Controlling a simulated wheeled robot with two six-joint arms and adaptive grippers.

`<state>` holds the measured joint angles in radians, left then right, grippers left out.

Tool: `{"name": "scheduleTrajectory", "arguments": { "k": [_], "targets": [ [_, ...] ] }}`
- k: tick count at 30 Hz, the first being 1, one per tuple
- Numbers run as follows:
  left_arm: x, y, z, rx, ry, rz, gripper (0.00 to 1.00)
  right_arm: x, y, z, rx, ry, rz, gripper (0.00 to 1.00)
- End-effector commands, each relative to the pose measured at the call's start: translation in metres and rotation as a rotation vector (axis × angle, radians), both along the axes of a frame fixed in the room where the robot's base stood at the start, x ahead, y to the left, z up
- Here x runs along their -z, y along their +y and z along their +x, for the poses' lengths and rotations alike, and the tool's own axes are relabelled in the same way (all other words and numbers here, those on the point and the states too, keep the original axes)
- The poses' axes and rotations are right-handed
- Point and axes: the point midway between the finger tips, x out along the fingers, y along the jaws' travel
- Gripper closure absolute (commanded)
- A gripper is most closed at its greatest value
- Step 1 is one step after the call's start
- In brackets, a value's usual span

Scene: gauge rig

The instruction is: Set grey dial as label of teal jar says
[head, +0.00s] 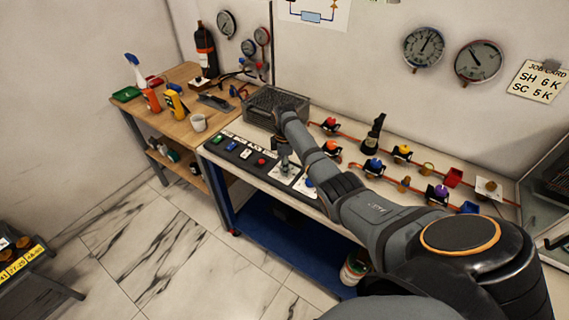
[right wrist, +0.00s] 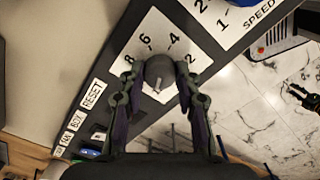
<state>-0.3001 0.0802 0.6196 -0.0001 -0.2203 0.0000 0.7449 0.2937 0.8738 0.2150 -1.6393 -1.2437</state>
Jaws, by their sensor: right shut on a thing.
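The grey dial (right wrist: 159,71) is on a white scale plate (right wrist: 148,30) marked 2, 4, 6 and 8 in the right wrist view. My right gripper (right wrist: 160,82) is shut on the dial, one finger on each side. A pale mark shows on the dial's near side, but I cannot tell which number it reads. In the head view my right gripper (head: 285,166) reaches down to the panel, and the arm hides part of the bench. I cannot pick out the teal jar or its label for certain.
Push buttons, among them a red one (head: 261,162), line the panel left of the dial. A SPEED scale (right wrist: 235,15) lies right of it. A wire basket (head: 262,104) stands behind. Pipes with valves run along the bench. A wooden bench (head: 222,103) holds bottles and a cup.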

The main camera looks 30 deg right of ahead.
Motion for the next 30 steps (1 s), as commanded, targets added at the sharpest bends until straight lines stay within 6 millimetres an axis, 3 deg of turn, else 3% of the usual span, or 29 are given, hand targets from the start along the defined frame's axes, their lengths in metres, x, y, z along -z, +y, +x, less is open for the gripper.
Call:
{"name": "scheduleTrajectory", "arguments": {
  "k": [12, 30],
  "targets": [
    [-0.034, 0.0, 0.0, 0.0, 0.0, 0.0, 0.6, -0.004, 0.0, 0.0, 0.384, 0.001, 0.0, 0.99],
    [-0.058, 0.0, 0.0, 0.0, -0.001, 0.0, 0.6, -0.003, 0.0, 0.001, 0.954, -0.001, -0.001, 0.99]
  ]
}}
